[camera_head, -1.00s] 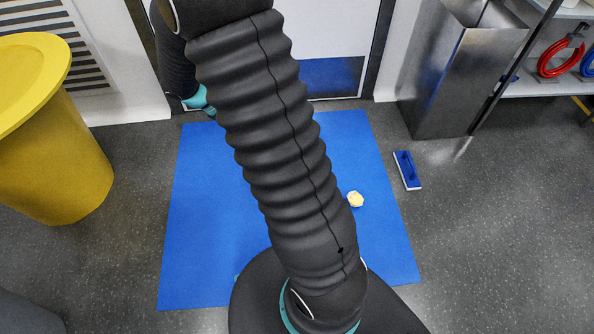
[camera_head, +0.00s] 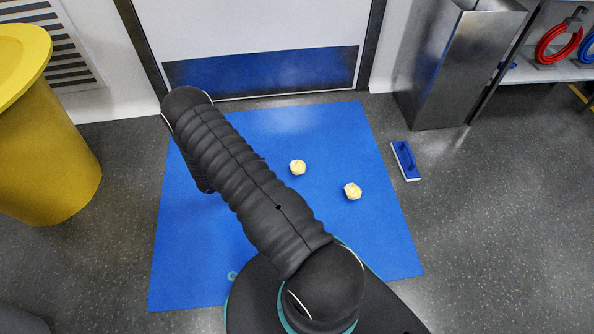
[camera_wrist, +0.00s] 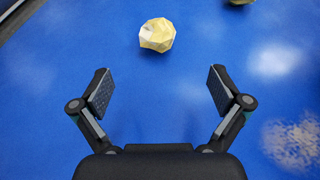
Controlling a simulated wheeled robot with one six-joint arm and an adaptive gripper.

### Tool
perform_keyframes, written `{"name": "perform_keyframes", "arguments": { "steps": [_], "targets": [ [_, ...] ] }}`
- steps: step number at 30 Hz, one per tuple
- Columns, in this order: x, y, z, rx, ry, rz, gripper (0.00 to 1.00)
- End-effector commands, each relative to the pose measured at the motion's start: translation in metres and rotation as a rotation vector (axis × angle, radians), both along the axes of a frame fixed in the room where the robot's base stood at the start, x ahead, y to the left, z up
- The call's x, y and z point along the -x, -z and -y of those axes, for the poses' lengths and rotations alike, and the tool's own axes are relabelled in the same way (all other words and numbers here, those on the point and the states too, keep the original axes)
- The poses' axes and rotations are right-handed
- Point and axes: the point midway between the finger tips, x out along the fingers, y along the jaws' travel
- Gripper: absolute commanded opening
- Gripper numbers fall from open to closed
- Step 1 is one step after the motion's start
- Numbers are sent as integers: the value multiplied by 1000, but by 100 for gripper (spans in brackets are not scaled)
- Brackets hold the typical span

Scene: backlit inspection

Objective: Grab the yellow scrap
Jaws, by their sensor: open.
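Two pale yellow crumpled scraps lie on the blue mat (camera_head: 215,270) in the head view: one scrap (camera_head: 298,167) near the middle and another scrap (camera_head: 352,191) to its right and nearer. In the wrist view, one yellow scrap (camera_wrist: 157,34) lies beyond the fingertips, roughly centred between them. Part of a second yellowish thing (camera_wrist: 240,2) is cut off at the top edge. My gripper (camera_wrist: 161,82) is open and empty, with blue mat showing between its fingers. My arm hides the gripper in the head view.
A yellow bin (camera_head: 45,130) stands at the left and a metal bin (camera_head: 445,70) at the back right. A blue-and-white scrubber (camera_head: 405,160) lies on the floor right of the mat. A door (camera_head: 265,70) closes the back. A pale speckled patch (camera_wrist: 295,145) shows at right in the wrist view.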

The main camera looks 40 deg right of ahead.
Motion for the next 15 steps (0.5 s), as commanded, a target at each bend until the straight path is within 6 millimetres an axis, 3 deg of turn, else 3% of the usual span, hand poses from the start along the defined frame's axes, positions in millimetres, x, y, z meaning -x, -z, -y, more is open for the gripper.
{"name": "perform_keyframes", "arguments": {
  "steps": [5, 15],
  "targets": [
    [4, 14, 11, 5, -12, -16, 99],
    [13, 37, 64, 4, -11, -15, 99]
  ]
}}
